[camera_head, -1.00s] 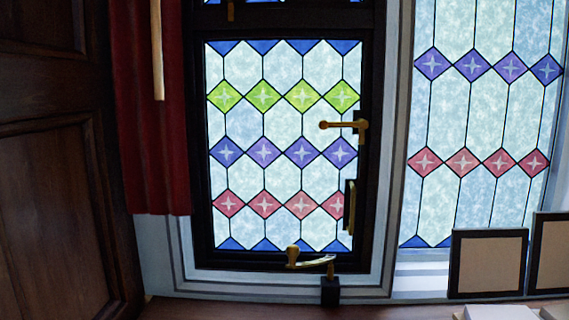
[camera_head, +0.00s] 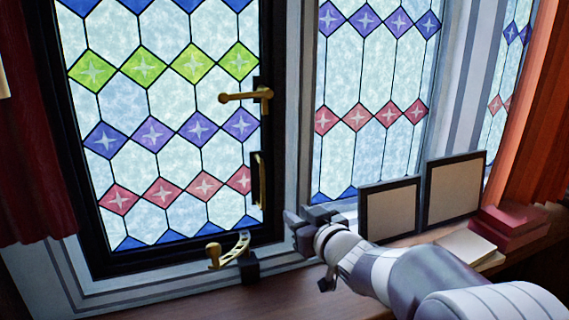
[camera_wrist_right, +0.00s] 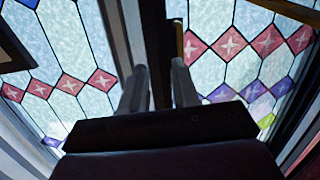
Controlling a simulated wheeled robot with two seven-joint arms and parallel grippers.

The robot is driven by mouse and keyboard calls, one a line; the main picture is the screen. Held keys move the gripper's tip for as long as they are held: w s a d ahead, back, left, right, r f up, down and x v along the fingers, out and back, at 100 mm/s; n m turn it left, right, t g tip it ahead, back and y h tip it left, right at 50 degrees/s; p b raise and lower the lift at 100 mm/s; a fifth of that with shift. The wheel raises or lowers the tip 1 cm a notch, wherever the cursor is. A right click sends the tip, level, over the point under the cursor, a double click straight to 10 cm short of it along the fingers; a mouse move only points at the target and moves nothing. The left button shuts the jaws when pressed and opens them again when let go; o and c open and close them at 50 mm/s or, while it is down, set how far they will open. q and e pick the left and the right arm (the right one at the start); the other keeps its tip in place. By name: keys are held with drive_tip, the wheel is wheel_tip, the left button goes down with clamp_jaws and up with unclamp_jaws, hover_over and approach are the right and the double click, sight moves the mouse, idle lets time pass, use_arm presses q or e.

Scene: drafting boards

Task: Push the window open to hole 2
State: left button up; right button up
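The stained-glass window (camera_head: 160,110) has a dark frame and appears shut. It also shows upside down on the right of the right wrist view (camera_wrist_right: 245,72). A brass handle (camera_head: 246,96) is at its right edge, above a brass fitting (camera_head: 258,180). A brass stay (camera_head: 231,250) with a knobbed end lies along its bottom edge, beside a dark block (camera_head: 250,267) on the sill. The stay's holes cannot be made out. My right gripper (camera_head: 297,222) is right of the stay, apart from it. In the right wrist view its fingers (camera_wrist_right: 160,88) are spread and empty. My left gripper is out of view.
A fixed leaded pane (camera_head: 370,90) is right of the window. A red curtain (camera_head: 30,150) hangs at left.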

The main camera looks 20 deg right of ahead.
sight(264, 182)
wheel_tip(264, 182, up, 4)
drive_tip(key=a+t+y+p, duration=0.2)
drive_tip(key=shift+n+g, duration=0.3)
drive_tip(key=p+x, duration=0.1)
drive_tip(key=x, duration=0.2)
drive_tip(key=p+x, duration=0.1)
drive_tip(key=x, duration=0.3)
drive_tip(key=p+x, duration=0.1)
drive_tip(key=x, duration=0.3)
drive_tip(key=shift+w+a+f+p, duration=0.15)
drive_tip(key=shift+a+f+p, duration=0.1)
drive_tip(key=shift+f+p, duration=0.05)
drive_tip(key=shift+d+r, duration=0.15)
drive_tip(key=shift+c, duration=0.3)
drive_tip(key=shift+w, duration=0.15)
clamp_jaws()
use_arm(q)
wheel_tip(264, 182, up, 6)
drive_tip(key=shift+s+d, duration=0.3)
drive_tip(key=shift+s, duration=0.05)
